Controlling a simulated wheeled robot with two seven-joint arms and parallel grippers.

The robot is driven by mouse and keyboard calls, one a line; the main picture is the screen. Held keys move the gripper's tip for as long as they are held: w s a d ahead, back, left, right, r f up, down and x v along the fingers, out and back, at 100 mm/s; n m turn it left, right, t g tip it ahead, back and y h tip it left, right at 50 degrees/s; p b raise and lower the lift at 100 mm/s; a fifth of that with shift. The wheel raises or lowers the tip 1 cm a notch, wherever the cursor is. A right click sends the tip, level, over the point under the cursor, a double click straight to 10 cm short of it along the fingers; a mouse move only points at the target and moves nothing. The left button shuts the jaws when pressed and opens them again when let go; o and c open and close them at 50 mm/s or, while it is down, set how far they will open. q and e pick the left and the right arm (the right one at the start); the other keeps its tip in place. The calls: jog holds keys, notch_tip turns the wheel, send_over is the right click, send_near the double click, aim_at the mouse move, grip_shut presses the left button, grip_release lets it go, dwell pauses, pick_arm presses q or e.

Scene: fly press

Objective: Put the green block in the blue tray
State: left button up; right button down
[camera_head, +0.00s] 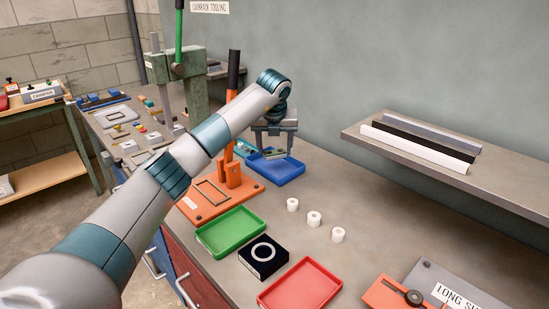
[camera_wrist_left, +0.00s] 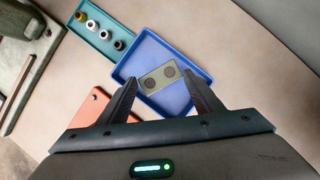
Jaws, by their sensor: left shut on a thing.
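The green block is a flat olive-green piece with two dark round marks, and in the left wrist view (camera_wrist_left: 159,78) it lies between my fingertips. My left gripper (camera_head: 274,150) is shut on the green block. It is over the blue tray (camera_head: 283,177), and its fingers also show in the left wrist view (camera_wrist_left: 160,84). The tray (camera_wrist_left: 174,101) lies below the block; I cannot tell whether the block touches its floor. In the head view only a small part of the block shows under the gripper. My right gripper is not in view.
An orange press (camera_head: 203,203) stands left of the blue tray. A teal tray (camera_wrist_left: 103,36) with small round parts lies beside it. A green tray (camera_head: 231,232), black block (camera_head: 264,259), red tray (camera_head: 302,287) and white cylinders (camera_head: 314,219) are nearer. A shelf (camera_head: 452,171) is at right.

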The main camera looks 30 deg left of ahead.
aim_at(275, 156)
pick_arm(q)
jog(key=shift+f, duration=0.1)
jog(key=shift+f, duration=0.35)
notch_tip(275, 156, down, 3)
jog(key=shift+r+p, duration=0.1)
jog(key=shift+p, duration=0.5)
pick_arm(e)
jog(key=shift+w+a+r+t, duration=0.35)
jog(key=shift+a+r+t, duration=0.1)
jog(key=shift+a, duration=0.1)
pick_arm(q)
jog(key=shift+f, duration=0.25)
jog(key=o, duration=0.9)
jog(key=shift+o, duration=0.2)
jog(key=shift+r, duration=0.15)
